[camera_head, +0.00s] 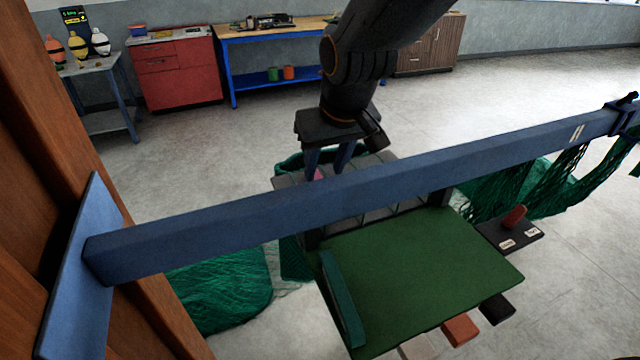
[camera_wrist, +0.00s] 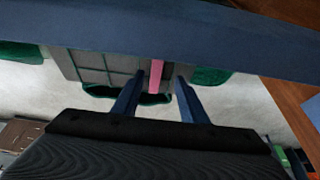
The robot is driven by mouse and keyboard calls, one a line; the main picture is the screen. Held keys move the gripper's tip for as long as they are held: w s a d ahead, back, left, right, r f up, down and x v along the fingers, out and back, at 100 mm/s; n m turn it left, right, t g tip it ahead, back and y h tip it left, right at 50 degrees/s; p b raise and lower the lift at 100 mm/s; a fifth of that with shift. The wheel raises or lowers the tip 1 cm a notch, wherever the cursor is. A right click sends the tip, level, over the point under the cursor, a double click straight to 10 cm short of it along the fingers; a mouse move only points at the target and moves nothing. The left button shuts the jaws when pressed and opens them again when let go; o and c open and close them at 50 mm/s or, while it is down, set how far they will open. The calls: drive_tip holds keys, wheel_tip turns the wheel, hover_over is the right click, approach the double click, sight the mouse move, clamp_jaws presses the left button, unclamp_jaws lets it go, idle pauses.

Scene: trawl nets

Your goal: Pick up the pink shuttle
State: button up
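The pink shuttle (camera_wrist: 156,74) shows in the wrist view as a narrow upright strip over a grey sectioned tray (camera_wrist: 100,68). In the head view only a small pink bit (camera_head: 318,174) shows by my fingers, and the blue beam hides what is below. My gripper (camera_head: 325,172) points down behind the beam, over the tray. In the wrist view its two blue fingers (camera_wrist: 158,82) stand apart, with the shuttle between their tips in the picture. Clear gaps show on both sides of it. I cannot tell how far beyond the tips it lies.
A long blue beam (camera_head: 400,172) crosses in front of my gripper. A green-topped table (camera_head: 430,270) lies nearer, with green nets (camera_head: 222,285) beside it. A dark plate with a red lever (camera_head: 514,216) is at the right. Open floor lies behind, before a blue-legged bench (camera_head: 275,32).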

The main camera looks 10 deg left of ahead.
drive_tip(key=shift+w+f+p, duration=0.45)
drive_tip(key=shift+f, duration=0.35)
drive_tip(key=shift+w+p+x, duration=0.2)
drive_tip(key=shift+p+x, duration=0.8)
drive_tip(key=shift+x, duration=1.15)
drive_tip(key=shift+r, duration=0.1)
drive_tip(key=shift+c, duration=0.4)
clamp_jaws()
